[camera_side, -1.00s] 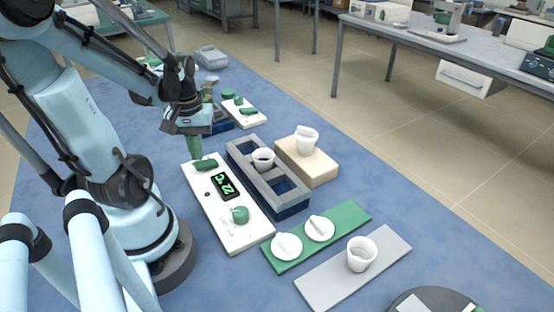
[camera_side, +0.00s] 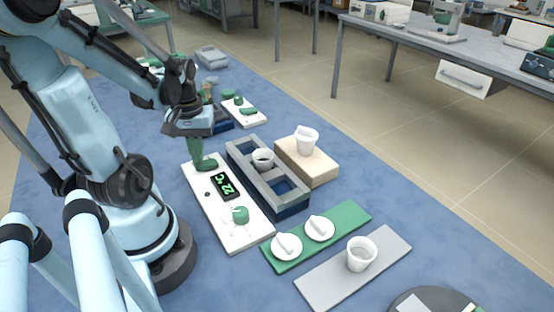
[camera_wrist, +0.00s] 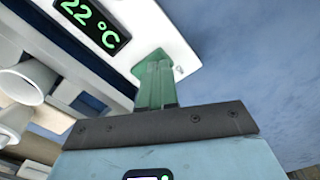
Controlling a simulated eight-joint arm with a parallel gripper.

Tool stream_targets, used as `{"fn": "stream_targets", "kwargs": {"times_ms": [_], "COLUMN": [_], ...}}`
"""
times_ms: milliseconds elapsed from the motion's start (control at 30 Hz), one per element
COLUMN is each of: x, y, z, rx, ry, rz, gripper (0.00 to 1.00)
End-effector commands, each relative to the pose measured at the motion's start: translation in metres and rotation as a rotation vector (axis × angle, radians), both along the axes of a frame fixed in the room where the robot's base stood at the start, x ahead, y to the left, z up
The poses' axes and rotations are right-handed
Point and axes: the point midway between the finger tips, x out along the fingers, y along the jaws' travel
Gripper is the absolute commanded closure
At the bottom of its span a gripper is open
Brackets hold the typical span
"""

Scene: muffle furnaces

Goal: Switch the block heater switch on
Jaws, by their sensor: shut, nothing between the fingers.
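The block heater (camera_side: 240,157) is a dark blue body with a grey top and open wells. Its white control panel (camera_side: 228,220) lies along its left side, with a display (camera_side: 226,186) reading 22 °C, which also shows in the wrist view (camera_wrist: 92,22). The green switch (camera_side: 208,165) is at the panel's far end, and a round green knob (camera_side: 240,215) is at the near end. My gripper (camera_side: 197,164) is shut and empty, its green fingers pointing down at the switch, apparently touching it. In the wrist view, the fingers (camera_wrist: 156,85) overlap the switch, so its tilt is unclear.
A white cup (camera_side: 263,156) sits in a heater well. Another cup (camera_side: 306,143) stands on a beige block (camera_side: 318,175) to the right. A green mat (camera_side: 353,216) with two white lids and a grey plate (camera_side: 320,288) with a cup lie in front. A second panel (camera_side: 252,118) is behind.

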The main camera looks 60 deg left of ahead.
Motion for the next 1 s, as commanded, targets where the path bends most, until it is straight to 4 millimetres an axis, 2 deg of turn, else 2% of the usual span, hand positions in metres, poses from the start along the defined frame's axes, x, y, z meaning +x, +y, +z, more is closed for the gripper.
{"fn": "stream_targets", "kwargs": {"times_ms": [1000], "x": [0.000], "y": [0.000], "z": [-0.013], "rx": [0.000], "ry": [0.000], "rz": [0.000], "gripper": [1.00]}}
